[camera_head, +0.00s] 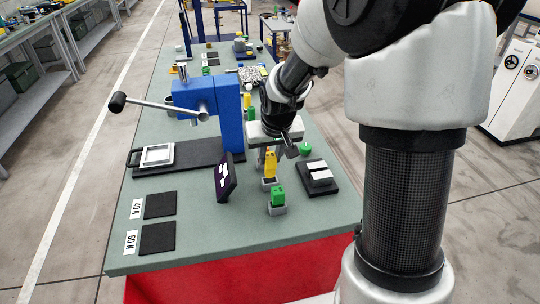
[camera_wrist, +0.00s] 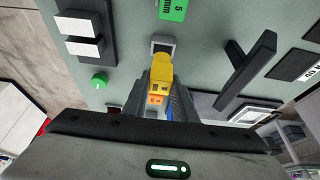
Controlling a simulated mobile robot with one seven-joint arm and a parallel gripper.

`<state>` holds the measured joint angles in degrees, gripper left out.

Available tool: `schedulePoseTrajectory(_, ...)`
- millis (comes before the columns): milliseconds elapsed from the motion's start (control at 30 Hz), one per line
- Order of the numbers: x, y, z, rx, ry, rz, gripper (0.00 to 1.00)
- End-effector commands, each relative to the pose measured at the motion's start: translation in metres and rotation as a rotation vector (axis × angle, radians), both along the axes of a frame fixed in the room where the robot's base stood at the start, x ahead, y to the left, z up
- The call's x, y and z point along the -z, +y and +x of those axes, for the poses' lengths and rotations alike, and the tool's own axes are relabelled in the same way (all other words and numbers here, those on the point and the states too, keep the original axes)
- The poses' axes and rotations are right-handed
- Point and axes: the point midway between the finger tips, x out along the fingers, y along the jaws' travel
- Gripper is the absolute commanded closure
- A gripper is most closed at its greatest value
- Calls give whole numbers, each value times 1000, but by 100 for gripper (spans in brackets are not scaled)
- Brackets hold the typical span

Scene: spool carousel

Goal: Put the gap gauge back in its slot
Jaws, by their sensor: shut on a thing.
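My gripper (camera_head: 269,155) is shut on a yellow gauge block (camera_head: 270,165) and points down over the bench. In the wrist view the yellow gauge (camera_wrist: 160,68) sits between the two grey fingers (camera_wrist: 160,95), with an orange patch near its held end. A small grey slot holder (camera_head: 269,184) is right under its lower end, and the holder (camera_wrist: 163,42) also shows just past the gauge's tip in the wrist view. I cannot tell whether the tip is inside the slot or just above it.
A green gauge (camera_head: 278,195) marked 5 stands in a neighbouring grey holder (camera_head: 277,210). A dark tilted panel (camera_head: 225,176) stands close on the left. A black block with white bars (camera_head: 318,177) and a green knob (camera_head: 305,149) are on the right. A blue lever press (camera_head: 228,100) stands behind left.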

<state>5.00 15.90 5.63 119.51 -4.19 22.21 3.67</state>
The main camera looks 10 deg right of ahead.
Motion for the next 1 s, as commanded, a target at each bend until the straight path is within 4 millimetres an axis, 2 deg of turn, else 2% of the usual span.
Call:
schedulePoseTrajectory(367, 0, 0, 0, 0, -2, 0, 93)
schedulePoseTrajectory(1000, 16, 0, 0, 0, -1, 0, 93)
